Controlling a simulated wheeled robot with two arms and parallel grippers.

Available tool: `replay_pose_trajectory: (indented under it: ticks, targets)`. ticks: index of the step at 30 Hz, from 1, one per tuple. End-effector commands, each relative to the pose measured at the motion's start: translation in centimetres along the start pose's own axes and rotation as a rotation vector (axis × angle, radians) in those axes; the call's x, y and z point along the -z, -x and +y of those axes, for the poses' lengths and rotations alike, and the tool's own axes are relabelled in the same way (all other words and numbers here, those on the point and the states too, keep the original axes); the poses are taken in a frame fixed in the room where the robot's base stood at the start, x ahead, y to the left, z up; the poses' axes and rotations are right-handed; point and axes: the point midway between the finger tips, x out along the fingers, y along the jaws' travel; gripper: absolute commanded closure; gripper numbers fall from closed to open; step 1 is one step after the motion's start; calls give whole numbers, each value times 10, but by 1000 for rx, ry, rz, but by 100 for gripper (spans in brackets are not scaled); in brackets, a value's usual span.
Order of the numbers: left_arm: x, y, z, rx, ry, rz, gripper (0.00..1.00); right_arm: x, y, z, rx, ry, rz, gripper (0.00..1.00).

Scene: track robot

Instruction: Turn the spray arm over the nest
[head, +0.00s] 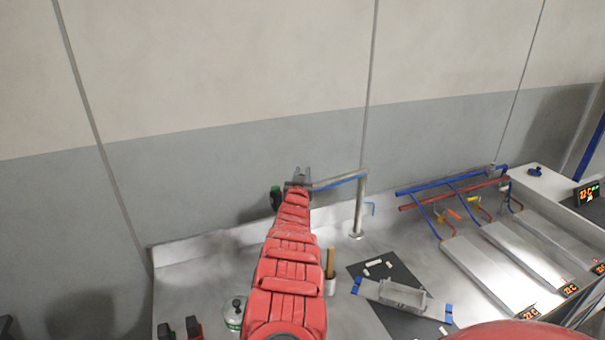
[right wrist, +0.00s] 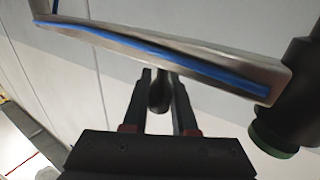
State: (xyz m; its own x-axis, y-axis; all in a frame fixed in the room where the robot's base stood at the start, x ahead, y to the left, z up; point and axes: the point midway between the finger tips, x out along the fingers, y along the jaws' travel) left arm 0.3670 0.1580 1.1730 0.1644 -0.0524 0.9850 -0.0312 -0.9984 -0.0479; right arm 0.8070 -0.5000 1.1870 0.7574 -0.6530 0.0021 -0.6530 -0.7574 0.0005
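The spray arm (head: 340,180) is a grey metal tube with a blue line, running left from an upright post (head: 358,212). Its dark head with a green ring (head: 276,200) hangs at the left end, and shows at the right in the right wrist view (right wrist: 278,135). My right gripper (head: 300,176) is at that end of the tube. In the right wrist view, its fingers (right wrist: 160,88) close on a dark handle (right wrist: 160,97) under the tube. A pale block with a hollow, likely the nest (head: 402,296), lies right of my arm, not under the head. My left gripper is out of view.
A holder with a wooden handle (head: 330,265) stands beside my arm. Blue and red pipes (head: 450,185) and pale panels (head: 490,275) fill the right. A wall is behind.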

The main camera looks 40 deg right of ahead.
Motion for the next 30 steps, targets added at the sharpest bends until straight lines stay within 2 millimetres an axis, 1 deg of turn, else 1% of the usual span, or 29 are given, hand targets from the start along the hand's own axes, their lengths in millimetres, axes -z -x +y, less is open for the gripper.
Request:
replay_pose_trajectory:
  ticks: [1, 3, 4, 30]
  targets:
    - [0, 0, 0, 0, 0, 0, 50, 0, 0, 0, 0, 0, 0, 85]
    - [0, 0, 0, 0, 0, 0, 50, 0, 0, 0, 0, 0, -1, 98]
    - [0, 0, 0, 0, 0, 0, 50, 0, 0, 0, 0, 0, -1, 100]
    - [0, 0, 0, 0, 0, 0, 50, -1, 0, 0, 0, 0, -1, 100]
